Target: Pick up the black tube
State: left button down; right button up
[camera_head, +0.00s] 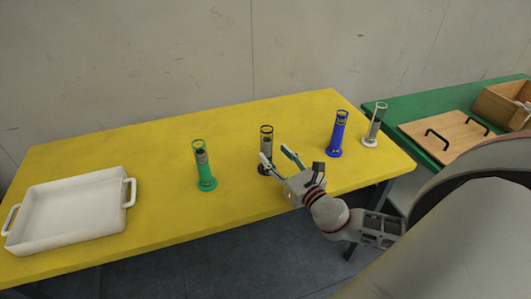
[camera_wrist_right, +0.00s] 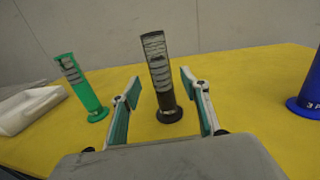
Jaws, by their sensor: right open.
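The black tube (camera_head: 267,142) stands upright on its round base on the yellow table, in the middle of the row of tubes. In the right wrist view the black tube (camera_wrist_right: 158,75) shows between and just beyond the two fingers. My right gripper (camera_head: 277,157) is open in front of it, with a fingertip to each side in the picture. It also shows in the right wrist view (camera_wrist_right: 160,88), with nothing held. The tube's base is partly hidden by the gripper in the head view. My left gripper is not in view.
A green tube (camera_head: 202,165) stands left of the black one; a blue tube (camera_head: 338,133) and a white-based tube (camera_head: 374,124) stand right. A white tray (camera_head: 72,176) sits at the yellow table's (camera_head: 150,150) left end. A green table (camera_head: 400,106) holds a wooden board (camera_head: 440,128) and box.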

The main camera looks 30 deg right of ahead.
aim_at(270, 149)
jog(key=shift+w+d+f, duration=0.1)
jog(key=shift+w+d, duration=0.05)
jog(key=shift+w, duration=2.7)
grip_shut()
